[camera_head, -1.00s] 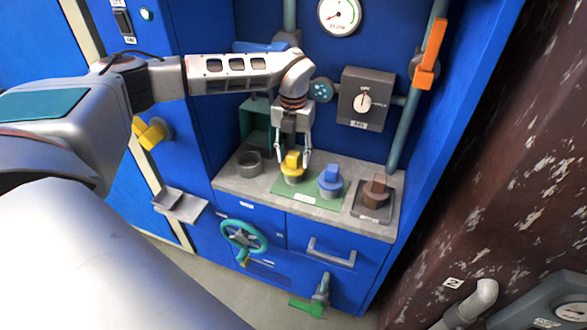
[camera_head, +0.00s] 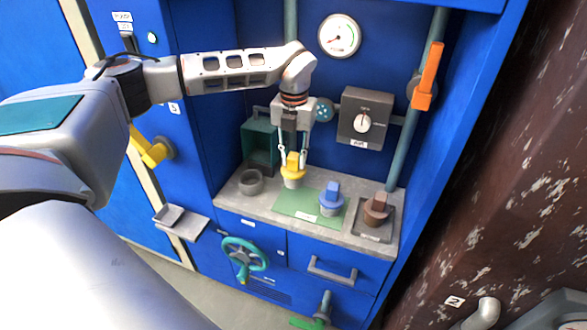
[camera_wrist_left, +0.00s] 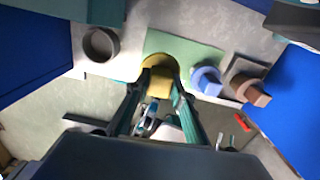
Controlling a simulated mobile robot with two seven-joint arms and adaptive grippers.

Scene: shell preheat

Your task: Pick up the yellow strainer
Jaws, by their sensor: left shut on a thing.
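The yellow strainer (camera_head: 293,170) has a yellow block-like top and a paler lower part. My left gripper (camera_head: 292,157) is shut on its top, with one finger on each side. In the head view the strainer is at the back left part of the green mat (camera_head: 293,207); whether its base touches the mat is hard to tell. In the left wrist view the yellow strainer (camera_wrist_left: 160,80) is between the fingertips (camera_wrist_left: 158,92). My right gripper is in neither view.
A blue strainer (camera_head: 331,199) stands on the mat's right part, and a brown one (camera_head: 376,209) on a dark tray further right. A grey ring-shaped cup (camera_head: 250,182) stands left of the mat. A grey box with a dial (camera_head: 365,117) and a pipe (camera_head: 403,145) are behind.

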